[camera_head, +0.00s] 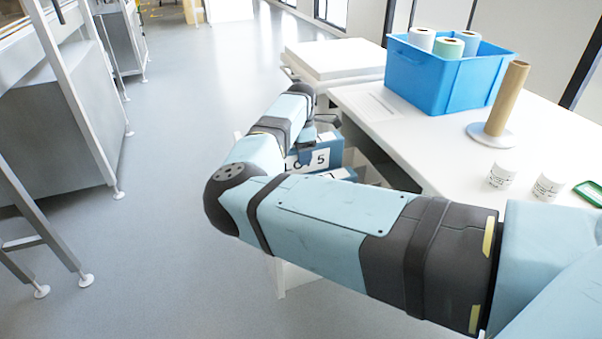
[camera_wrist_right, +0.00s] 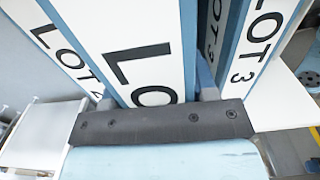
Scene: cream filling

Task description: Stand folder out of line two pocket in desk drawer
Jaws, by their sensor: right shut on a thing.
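My right gripper (camera_wrist_right: 158,100) is shut on a folder (camera_wrist_right: 145,45) with a white label and blue edges. The label shows "LO" in the right wrist view; the rest is hidden by the gripper. One folder with a "LOT" label (camera_wrist_right: 62,45) stands left of it, and a "LOT 3" folder (camera_wrist_right: 262,45) stands to the right. In the head view a blue folder with a "5" label (camera_head: 320,158) shows under my right wrist, beside the desk. The white drawer (camera_head: 281,277) is mostly hidden by my right arm. My left gripper is out of view.
The white desk (camera_head: 400,150) carries a blue bin (camera_head: 440,85) with several rolls, a cardboard tube on a round base (camera_head: 507,98), two white cups (camera_head: 502,175) and a green-rimmed tray (camera_head: 590,192). Open grey floor (camera_head: 170,150) lies to the left, with metal frames beyond.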

